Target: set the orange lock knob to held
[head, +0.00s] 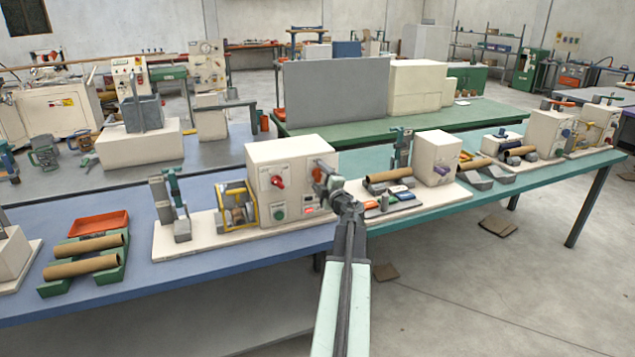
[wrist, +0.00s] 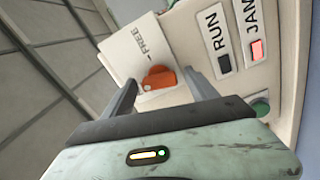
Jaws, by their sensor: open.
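The orange lock knob (wrist: 158,77) shows in the wrist view on a white plate. The word FREE is printed on the plate, with a mark beside it. The knob's pointed end lies toward the FREE side; any held mark is hidden or out of view. My gripper (wrist: 160,85) is open, its two fingers on either side of the knob, with gaps visible; I cannot tell how far the tips are from the plate.
In the wrist view, a dark RUN lamp (wrist: 223,63), a lit red JAM lamp (wrist: 257,50) and a green button (wrist: 262,106) are close to the right finger. In the head view, a red knob (head: 277,181) is on the box's front. Cardboard tubes (head: 388,174) lie right of my gripper.

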